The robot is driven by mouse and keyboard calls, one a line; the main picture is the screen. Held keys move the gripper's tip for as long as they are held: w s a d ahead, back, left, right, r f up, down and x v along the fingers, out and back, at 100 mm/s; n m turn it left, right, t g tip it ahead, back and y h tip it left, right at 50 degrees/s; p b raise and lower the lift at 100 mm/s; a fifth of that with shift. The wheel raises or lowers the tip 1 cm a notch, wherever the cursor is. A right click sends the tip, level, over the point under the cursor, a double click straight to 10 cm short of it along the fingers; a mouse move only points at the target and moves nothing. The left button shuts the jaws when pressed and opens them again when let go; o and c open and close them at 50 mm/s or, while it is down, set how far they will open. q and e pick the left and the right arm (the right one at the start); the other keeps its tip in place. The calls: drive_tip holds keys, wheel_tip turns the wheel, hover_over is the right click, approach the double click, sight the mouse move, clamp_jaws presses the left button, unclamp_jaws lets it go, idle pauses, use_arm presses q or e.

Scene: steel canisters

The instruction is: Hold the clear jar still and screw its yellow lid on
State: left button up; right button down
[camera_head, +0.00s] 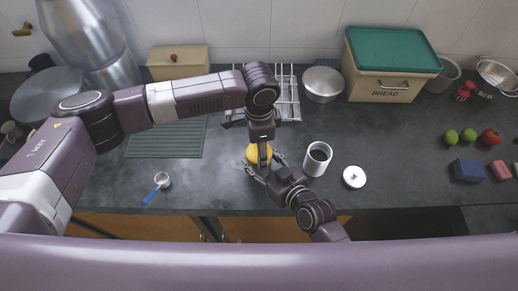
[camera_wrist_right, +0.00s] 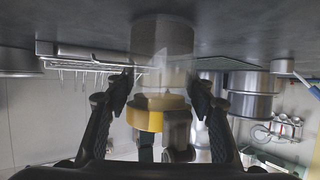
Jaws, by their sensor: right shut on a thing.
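The clear jar (camera_wrist_right: 162,60) shows in the wrist view, which looks upside down, standing on the dark worktop between the two fingers of my right gripper (camera_wrist_right: 162,85). That gripper is shut on the jar. In the head view my right gripper (camera_head: 260,174) reaches in from the front and hides most of the jar. The yellow lid (camera_head: 252,153) is at the jar's top; it also shows in the wrist view (camera_wrist_right: 145,118). My left gripper (camera_head: 262,152) points down from above at the lid. Its fingers overlap the lid, but their grip on it is unclear.
A blue-handled scoop (camera_head: 158,184) lies left. The front counter edge is near.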

use_arm(q)
drive_tip(key=o, duration=0.4)
drive_tip(key=shift+r, duration=2.3)
drive_tip(key=shift+c, duration=0.5)
wheel_tip(320, 180, up, 2)
drive_tip(key=n, duration=0.3)
drive_tip(key=shift+n, duration=0.4)
drive_tip(key=shift+r+n, duration=0.4)
drive_tip(key=shift+n, duration=0.35)
drive_tip(key=shift+r+n, duration=0.35)
drive_tip(key=shift+n, duration=0.4)
drive_tip(key=shift+f, duration=4.05)
